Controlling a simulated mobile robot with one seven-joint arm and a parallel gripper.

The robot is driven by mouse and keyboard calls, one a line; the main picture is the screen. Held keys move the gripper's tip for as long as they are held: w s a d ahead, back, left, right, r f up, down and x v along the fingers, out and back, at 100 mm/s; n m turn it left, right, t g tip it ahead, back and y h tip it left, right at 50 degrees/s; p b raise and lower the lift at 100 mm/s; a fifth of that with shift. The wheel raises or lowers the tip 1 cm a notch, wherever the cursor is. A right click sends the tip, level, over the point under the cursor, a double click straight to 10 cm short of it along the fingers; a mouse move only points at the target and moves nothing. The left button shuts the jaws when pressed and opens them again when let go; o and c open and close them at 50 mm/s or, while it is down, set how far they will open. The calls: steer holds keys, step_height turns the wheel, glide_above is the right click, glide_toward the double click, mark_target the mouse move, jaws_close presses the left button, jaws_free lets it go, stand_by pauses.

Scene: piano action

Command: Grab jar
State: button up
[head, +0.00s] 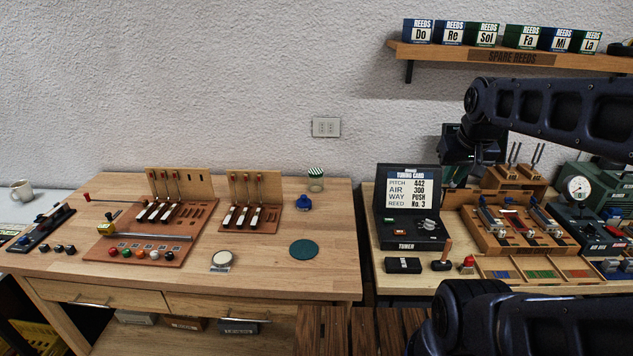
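A small glass jar (316,184) with a green-and-white striped lid stands upright at the back right of the left wooden workbench (270,270), close to the wall. My gripper (466,172) hangs at the right, over the back of the right bench and just right of the tuner's raised lid. It is well to the right of the jar and apart from it. Its fingers are dark and partly lost against the things behind them, so I cannot tell whether they are open.
A blue knobbed object (303,203) stands just in front of the jar, and a green round mat (304,250) lies nearer. A wooden reed stand (255,205) is to the left. The open tuner (408,210) stands between the jar and my gripper. A shelf (500,54) overhangs the right bench.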

steer(key=o, duration=1.6)
